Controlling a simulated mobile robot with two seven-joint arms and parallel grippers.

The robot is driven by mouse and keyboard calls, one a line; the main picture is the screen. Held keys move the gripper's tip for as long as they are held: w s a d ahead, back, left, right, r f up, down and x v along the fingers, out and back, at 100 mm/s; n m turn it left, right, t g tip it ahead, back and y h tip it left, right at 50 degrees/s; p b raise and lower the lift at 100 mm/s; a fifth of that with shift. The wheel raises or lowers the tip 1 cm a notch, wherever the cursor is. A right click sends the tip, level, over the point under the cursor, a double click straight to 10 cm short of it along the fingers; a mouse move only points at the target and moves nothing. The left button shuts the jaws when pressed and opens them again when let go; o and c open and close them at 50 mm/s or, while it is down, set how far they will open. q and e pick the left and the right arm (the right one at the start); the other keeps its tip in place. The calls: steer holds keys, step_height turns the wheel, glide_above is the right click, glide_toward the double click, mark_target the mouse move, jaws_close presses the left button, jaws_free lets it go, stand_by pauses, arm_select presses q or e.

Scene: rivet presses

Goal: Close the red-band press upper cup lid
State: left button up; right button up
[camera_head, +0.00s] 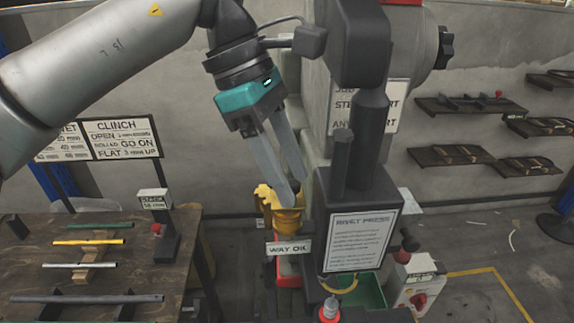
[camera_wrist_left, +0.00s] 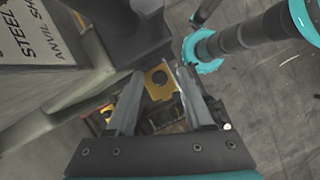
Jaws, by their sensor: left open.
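The press (camera_head: 345,190) stands in the middle of the head view, with a red band (camera_head: 403,2) at its top edge. A yellow cup (camera_head: 287,222) sits on its left side, above a sign reading WAY OIL (camera_head: 289,248). A yellow flap, seemingly its lid (camera_head: 264,196), stands raised at the cup's left. My left gripper (camera_head: 295,192) is open and points down, its fingertips at the cup's top. In the left wrist view, a yellow part with a round opening (camera_wrist_left: 158,78) shows between the fingers (camera_wrist_left: 160,72). I cannot tell whether they touch it. My right gripper is out of view.
A workbench (camera_head: 125,270) with several coloured rods and a small red-button stand (camera_head: 160,228) is at the left. The press column is close on the gripper's right. A green bin (camera_head: 369,290) and a grey box (camera_head: 412,285) are low at the right.

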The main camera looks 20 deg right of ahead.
arm_select(q)
steer(key=p+v, duration=0.1)
steer(key=v, duration=1.4)
steer(key=shift+p, duration=0.3)
